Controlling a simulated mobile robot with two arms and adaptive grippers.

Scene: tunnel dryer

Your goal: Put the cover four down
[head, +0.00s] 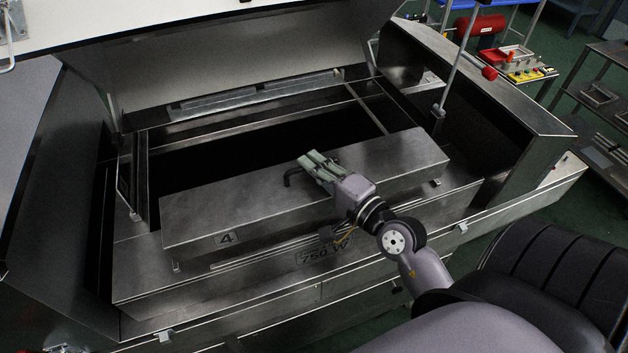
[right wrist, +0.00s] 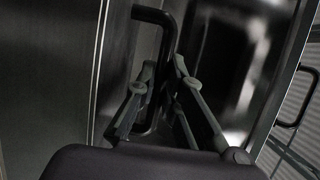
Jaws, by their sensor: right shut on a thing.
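Cover four (head: 215,208) is a long grey metal cover with a "4" plate on its front face. It lies along the front side of the open dryer section, at a slant in the head view. My right gripper (head: 306,168) is over the middle of its top, shut on the cover's dark bar handle (head: 290,177). In the right wrist view the handle (right wrist: 154,14) runs between the two fingers (right wrist: 160,80). Whether the cover's underside touches the frame cannot be told. My left gripper is not in view.
Behind the cover is a dark open well (head: 260,140) with a metal frame. A raised lid (head: 250,55) stands at the back. Side housings (head: 490,80) flank the opening.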

